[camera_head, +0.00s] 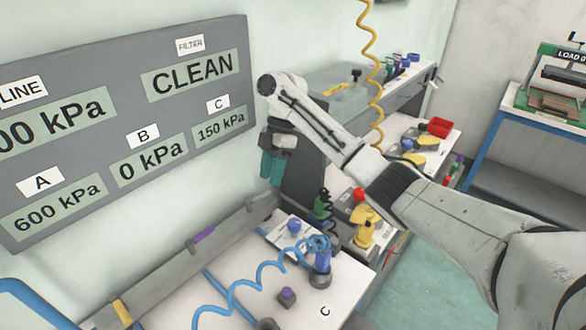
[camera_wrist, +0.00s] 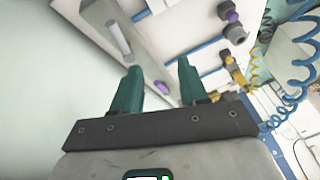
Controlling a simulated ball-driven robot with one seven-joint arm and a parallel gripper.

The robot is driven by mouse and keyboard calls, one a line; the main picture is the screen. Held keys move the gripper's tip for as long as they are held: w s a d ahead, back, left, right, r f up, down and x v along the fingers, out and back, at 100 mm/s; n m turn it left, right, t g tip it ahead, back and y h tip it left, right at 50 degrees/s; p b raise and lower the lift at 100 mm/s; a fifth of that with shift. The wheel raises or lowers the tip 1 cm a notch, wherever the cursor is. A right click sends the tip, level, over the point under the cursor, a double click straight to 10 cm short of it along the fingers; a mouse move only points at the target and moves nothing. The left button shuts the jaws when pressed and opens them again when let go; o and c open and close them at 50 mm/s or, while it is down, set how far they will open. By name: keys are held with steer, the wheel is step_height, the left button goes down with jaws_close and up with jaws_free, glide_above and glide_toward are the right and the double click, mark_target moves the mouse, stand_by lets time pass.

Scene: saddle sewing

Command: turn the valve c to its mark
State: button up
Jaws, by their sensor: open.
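A white label reading C (camera_head: 325,312) lies on the front of the pale bench. Near it stands a small dark fitting with a purple top (camera_head: 287,295); I cannot tell for sure that this is valve c. Its mark cannot be made out. A purple-topped fitting also shows at the upper right of the wrist view (camera_wrist: 232,16). On the wall panel (camera_head: 120,120), the C display (camera_head: 221,127) reads 150 kPa. My gripper (camera_head: 272,168) has teal fingers pointing down, high above the bench near the panel. In the wrist view my gripper (camera_wrist: 158,75) is open and empty.
A grey rail (camera_head: 165,265) with a purple band runs along the wall. A blue coiled hose (camera_head: 250,280) crosses the bench to a blue fitting (camera_head: 322,258). A yellow coiled hose (camera_head: 372,70) hangs behind my arm. Yellow and red parts crowd the bench behind.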

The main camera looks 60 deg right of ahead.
steer(key=s+a+r, duration=0.3)
steer(key=s+r, duration=0.1)
steer(key=s, duration=0.5)
steer(key=shift+r, duration=0.15)
